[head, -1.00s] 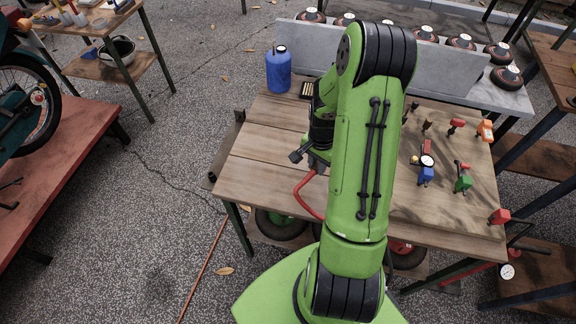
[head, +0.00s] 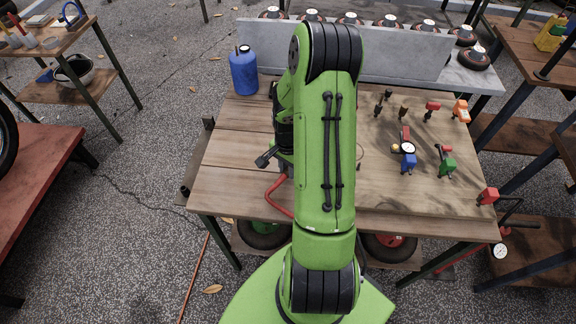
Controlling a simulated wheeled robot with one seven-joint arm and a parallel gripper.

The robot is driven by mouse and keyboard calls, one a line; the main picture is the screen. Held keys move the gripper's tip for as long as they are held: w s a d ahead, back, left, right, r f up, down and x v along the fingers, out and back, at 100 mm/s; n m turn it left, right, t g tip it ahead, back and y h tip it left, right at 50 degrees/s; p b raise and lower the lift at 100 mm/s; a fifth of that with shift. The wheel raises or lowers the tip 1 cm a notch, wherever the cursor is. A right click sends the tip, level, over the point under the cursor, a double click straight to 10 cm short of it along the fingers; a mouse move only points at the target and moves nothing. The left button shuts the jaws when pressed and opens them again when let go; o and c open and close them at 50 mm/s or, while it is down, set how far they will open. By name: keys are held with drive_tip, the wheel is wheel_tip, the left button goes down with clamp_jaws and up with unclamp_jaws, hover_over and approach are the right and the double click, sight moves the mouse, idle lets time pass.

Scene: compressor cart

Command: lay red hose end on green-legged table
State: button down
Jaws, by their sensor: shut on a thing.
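A red hose (head: 277,198) shows as a short curve just left of my green arm, over the near left part of a wooden table. My gripper (head: 284,150) is a dark shape partly behind my arm, over the tabletop. It is shut, and the hose runs up to it. The fingertips and the held hose end are hidden. The wooden table (head: 225,190) has dark green legs and stands in front of me. Whether the hose touches its top I cannot tell.
A blue jug (head: 243,72) stands at the table's back left. Several small tools and a gauge (head: 408,149) stand on its right half. Another dark-legged table (head: 95,85) stands at upper left. The table's left boards are clear.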

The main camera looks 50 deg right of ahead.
drive_tip(key=shift+f+b, duration=0.45)
drive_tip(key=shift+f, duration=0.45)
drive_tip(key=shift+r, duration=0.1)
drive_tip(key=c, duration=0.9)
unclamp_jaws()
drive_tip(key=shift+o, duration=0.2)
drive_tip(key=shift+r, duration=0.1)
wheel_tip(320, 180, up, 16)
drive_tip(key=p, duration=0.4)
drive_tip(key=shift+f, duration=0.2)
